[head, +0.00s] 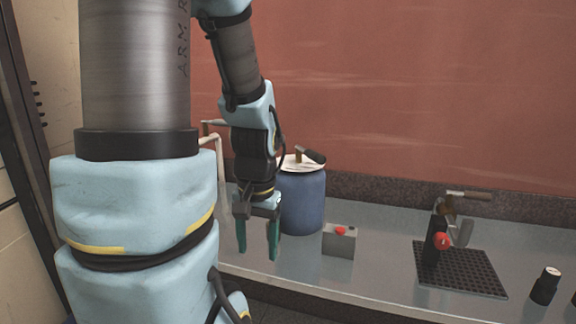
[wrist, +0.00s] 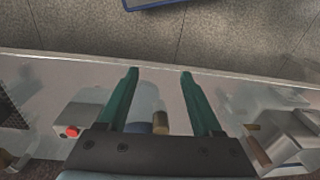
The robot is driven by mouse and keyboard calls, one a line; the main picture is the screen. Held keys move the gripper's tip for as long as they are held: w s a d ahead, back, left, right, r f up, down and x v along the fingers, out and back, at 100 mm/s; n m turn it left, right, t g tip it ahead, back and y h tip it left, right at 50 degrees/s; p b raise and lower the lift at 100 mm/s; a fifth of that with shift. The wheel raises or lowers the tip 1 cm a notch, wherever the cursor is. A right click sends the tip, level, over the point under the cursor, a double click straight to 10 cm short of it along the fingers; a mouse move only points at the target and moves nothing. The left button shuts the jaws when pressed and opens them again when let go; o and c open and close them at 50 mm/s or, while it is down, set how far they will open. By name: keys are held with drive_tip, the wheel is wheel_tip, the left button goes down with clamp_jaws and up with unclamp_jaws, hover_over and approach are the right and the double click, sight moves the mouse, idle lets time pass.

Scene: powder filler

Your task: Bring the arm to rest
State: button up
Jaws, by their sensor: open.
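My gripper (head: 258,240) hangs fingers down in the head view, in front of the blue drum and over the near part of the bench. Its two green fingers are apart with nothing between them. The wrist view also shows the open gripper (wrist: 158,80), its fingers reaching toward the bench's front edge. My arm comes down from the top of the head view, bent, and its large links hide the left part of the bench.
A blue drum (head: 303,200) stands close beside my gripper, with a brown-handled tool on its pale top. A grey box with a red button (head: 339,240), a black perforated mat (head: 468,272) with a red-knobbed device (head: 441,240), and a black jar (head: 545,286) stand rightward. Bench (head: 385,262) gaps are clear.

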wheel_tip(320, 180, up, 21)
drive_tip(key=w+n+t+p, duration=0.1)
drive_tip(key=p, duration=1.9)
drive_tip(key=shift+w+a+r+n+h, duration=0.2)
drive_tip(key=shift+a+n+h, duration=0.1)
drive_tip(key=shift+n, duration=0.1)
drive_tip(key=shift+f, duration=0.1)
drive_tip(key=shift+c, duration=0.4)
